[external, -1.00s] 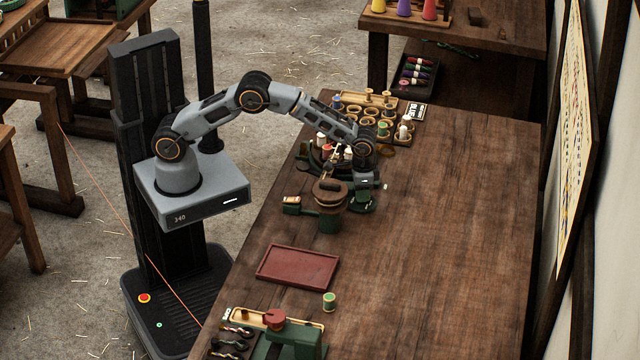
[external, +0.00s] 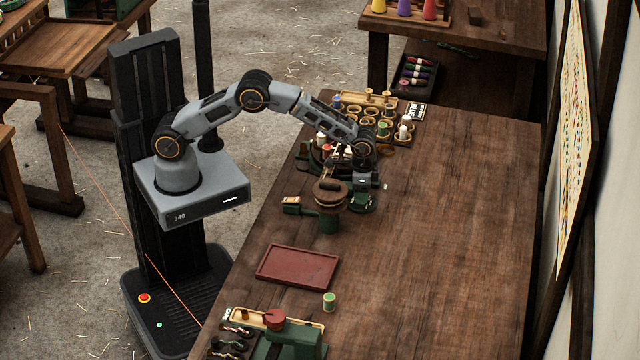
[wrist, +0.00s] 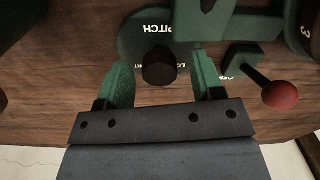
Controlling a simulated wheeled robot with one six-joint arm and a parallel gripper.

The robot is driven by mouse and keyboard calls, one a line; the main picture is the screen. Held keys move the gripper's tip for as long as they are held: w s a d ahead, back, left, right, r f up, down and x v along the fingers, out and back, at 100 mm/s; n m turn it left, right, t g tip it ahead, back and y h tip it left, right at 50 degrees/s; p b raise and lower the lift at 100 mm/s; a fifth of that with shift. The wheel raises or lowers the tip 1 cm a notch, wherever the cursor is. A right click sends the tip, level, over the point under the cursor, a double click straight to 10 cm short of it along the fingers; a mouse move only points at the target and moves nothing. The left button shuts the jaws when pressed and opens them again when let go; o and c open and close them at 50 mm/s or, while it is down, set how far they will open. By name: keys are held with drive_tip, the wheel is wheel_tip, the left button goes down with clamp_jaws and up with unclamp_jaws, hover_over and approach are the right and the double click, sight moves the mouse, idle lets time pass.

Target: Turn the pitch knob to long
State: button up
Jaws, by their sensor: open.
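The pitch knob (wrist: 158,67) is a dark round knob on a green plate (wrist: 140,32) in the wrist view. My gripper (wrist: 161,75) is open, with one green-padded finger on each side of the knob. A gap shows between the knob and each finger. In the external view my gripper (external: 362,182) is over the green machine (external: 329,222) on the bench, and I cannot make out the knob there.
A lever with a red ball (wrist: 280,95) stands close to the right finger in the wrist view. Spools and wooden cups (external: 383,112) crowd the bench behind my gripper. A red tray (external: 298,266) and a green spool (external: 329,301) lie nearer. The bench's right side is clear.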

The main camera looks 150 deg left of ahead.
drive_tip(key=m+p, duration=0.2)
drive_tip(key=m, duration=0.3)
drive_tip(key=shift+r, duration=0.2)
wheel_tip(320, 180, up, 14)
drive_tip(key=b, duration=0.1)
drive_tip(key=shift+m+t+y, duration=0.3)
drive_tip(key=shift+m, duration=0.5)
drive_tip(key=w+d+r, duration=0.1)
drive_tip(key=d, duration=0.2)
drive_tip(key=w+d+r, duration=0.1)
drive_tip(key=d, duration=0.2)
drive_tip(key=w+d+r, duration=0.1)
drive_tip(key=d+r, duration=0.1)
drive_tip(key=d, duration=0.1)
drive_tip(key=shift+w+d, duration=0.3)
drive_tip(key=shift+w, duration=0.05)
drive_tip(key=d+r+m, duration=0.1)
drive_tip(key=d+r, duration=0.2)
drive_tip(key=d, duration=0.8)
drive_tip(key=shift+w+d+t, duration=0.15)
drive_tip(key=shift+w+t, duration=0.1)
drive_tip(key=shift+t, duration=0.15)
